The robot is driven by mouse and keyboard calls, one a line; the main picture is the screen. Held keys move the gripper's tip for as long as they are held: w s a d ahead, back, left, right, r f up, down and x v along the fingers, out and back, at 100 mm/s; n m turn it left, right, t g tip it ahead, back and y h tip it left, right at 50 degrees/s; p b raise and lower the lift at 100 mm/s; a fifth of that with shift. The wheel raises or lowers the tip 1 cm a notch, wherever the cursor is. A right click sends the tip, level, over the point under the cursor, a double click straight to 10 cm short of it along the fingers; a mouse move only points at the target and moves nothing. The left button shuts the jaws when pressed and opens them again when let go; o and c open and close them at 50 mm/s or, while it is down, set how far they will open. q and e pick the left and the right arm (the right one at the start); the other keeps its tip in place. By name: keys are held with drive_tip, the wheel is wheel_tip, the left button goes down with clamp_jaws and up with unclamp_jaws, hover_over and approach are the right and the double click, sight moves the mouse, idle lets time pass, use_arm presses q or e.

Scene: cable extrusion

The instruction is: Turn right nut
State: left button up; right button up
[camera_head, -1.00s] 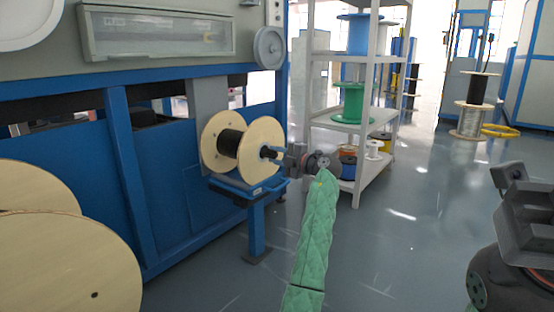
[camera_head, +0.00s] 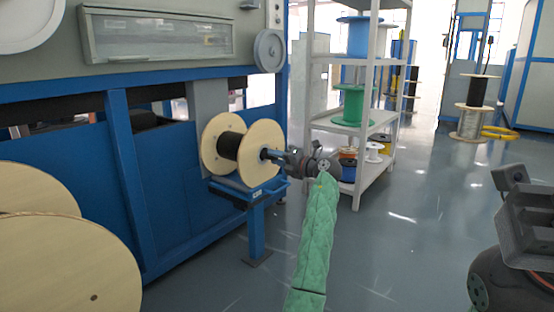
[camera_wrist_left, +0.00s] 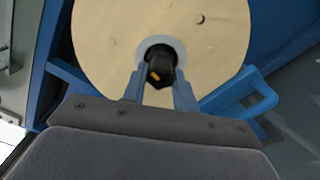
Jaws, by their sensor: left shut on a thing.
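A wooden spool (camera_head: 260,150) wound with black cable (camera_head: 230,145) sits on the blue machine. The nut (camera_wrist_left: 160,70) is black with a yellow mark and sits at the spool's hub, inside a pale ring. My left gripper (camera_head: 268,155) reaches the spool's right face. In the left wrist view its blue fingers (camera_wrist_left: 160,82) are shut on the nut, one on each side. In the head view the fingers hide the nut. My right gripper (camera_head: 530,222) is at the right edge, away from the spool; its fingertips cannot be made out.
A blue bracket (camera_head: 250,190) stands under the spool. A white shelf rack (camera_head: 350,125) with several coloured spools is just behind my left wrist. Large wooden discs (camera_head: 65,265) are at the lower left. The floor (camera_head: 410,230) at the middle right is clear.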

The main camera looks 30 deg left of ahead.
idle(0.5)
use_arm(q)
drive_tip(key=o, duration=1)
drive_tip(key=shift+c, duration=0.2)
drive_tip(key=d+p, duration=0.4)
drive_tip(key=d, duration=0.3)
drive_tip(key=shift+s+d, duration=0.25)
drive_tip(key=shift+d, duration=0.15)
drive_tip(key=shift+f, duration=0.1)
